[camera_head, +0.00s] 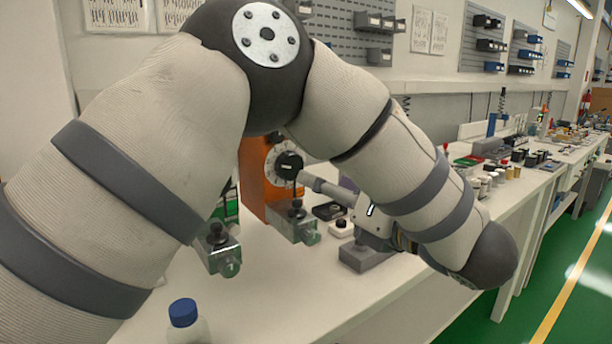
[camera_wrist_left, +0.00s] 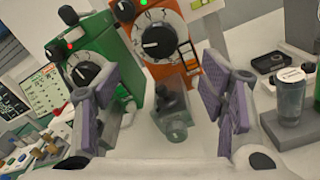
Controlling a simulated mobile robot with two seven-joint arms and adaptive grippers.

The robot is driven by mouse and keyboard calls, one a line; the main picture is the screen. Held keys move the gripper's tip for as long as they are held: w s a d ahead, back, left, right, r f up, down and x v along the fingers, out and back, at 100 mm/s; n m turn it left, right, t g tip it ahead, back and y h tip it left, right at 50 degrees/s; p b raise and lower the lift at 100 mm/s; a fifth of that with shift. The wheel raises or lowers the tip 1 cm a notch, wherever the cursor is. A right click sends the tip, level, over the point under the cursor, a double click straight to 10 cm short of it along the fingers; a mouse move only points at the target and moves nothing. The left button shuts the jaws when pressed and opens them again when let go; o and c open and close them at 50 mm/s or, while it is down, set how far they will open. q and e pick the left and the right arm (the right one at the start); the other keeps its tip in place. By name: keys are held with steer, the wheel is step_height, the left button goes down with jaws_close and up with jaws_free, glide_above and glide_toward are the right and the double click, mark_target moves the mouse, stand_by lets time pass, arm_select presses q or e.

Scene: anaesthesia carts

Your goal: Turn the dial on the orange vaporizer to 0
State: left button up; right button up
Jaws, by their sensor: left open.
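The orange vaporizer (camera_head: 255,180) stands on the white bench, partly hidden behind my left arm in the head view. Its dial (camera_head: 289,165) is a black knob with a white mark on a white scale ring; the numbers are too small to read. In the left wrist view, the orange vaporizer (camera_wrist_left: 187,70) and its dial (camera_wrist_left: 158,42) lie ahead, between and beyond the fingers. My left gripper (camera_wrist_left: 160,88) is open and empty, its purple pads apart. In the head view, the left gripper (camera_head: 325,187) is close to the dial's right; contact is not visible. My right gripper is not in view.
A green vaporizer (camera_wrist_left: 100,42) with its own dial (camera_wrist_left: 88,75) stands just left of the orange one. A clear bottle (camera_wrist_left: 290,97) stands at right in the wrist view. A blue-capped bottle (camera_head: 184,320) stands at the front of the bench (camera_head: 270,290).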

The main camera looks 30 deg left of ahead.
mark_target(293, 169)
arm_select(q)
steer(key=w+a+n+b, duration=0.1)
steer(key=a+n, duration=0.1)
steer(key=a, duration=0.1)
steer(key=w+a+n+b, duration=0.1)
steer(key=a+n, duration=0.1)
steer(key=a, duration=0.1)
steer(key=w+a+n+b, duration=0.1)
steer(key=a+n, duration=0.1)
steer(key=shift+w+a+n, duration=0.3)
steer(key=shift+a+n, duration=0.1)
steer(key=c, duration=1.2)
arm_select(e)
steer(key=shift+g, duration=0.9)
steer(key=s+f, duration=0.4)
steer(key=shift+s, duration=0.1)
